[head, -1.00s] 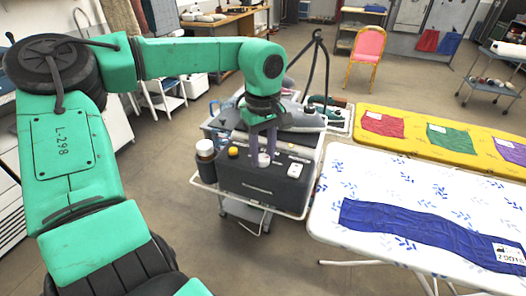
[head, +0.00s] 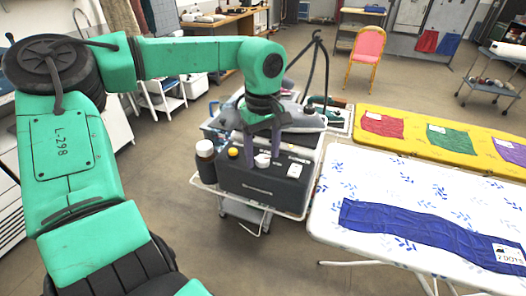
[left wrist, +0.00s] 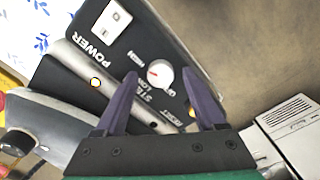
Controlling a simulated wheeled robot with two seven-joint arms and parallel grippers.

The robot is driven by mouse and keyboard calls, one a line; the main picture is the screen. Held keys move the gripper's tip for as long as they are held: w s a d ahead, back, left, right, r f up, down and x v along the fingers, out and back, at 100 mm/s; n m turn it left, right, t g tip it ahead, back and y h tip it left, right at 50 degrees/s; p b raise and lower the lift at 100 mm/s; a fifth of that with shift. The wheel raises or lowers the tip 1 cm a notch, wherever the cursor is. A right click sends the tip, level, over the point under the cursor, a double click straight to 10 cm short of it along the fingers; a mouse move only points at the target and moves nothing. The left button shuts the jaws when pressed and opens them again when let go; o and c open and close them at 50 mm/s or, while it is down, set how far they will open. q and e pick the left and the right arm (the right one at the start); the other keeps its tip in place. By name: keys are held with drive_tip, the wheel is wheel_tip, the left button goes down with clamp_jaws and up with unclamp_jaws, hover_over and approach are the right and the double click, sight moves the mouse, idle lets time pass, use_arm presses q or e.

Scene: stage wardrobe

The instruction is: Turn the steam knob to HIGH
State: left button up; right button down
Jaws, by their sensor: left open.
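The steam knob (left wrist: 163,76) is white with a red mark, on the dark steamer box (left wrist: 110,22). In the left wrist view its mark points toward the left of the picture, where the printed HIGH and LOW labels lie. In the head view the knob (head: 262,160) shows on top of the box (head: 262,187). My left gripper (left wrist: 162,70) is open, with one purple finger on each side of the knob and a gap visible around it. In the head view the gripper (head: 263,157) points down over the box. My right gripper is not in view.
A white power switch (head: 294,171) and a yellow button (head: 232,152) flank the knob. An ironing board (head: 330,210) with blue cloth is to the right. A hose stand (head: 318,60) rises behind.

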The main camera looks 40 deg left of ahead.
sight(263, 158)
use_arm(q)
wheel_tip(263, 158, up, 14)
drive_tip(key=shift+r, duration=0.25)
idle(0.4)
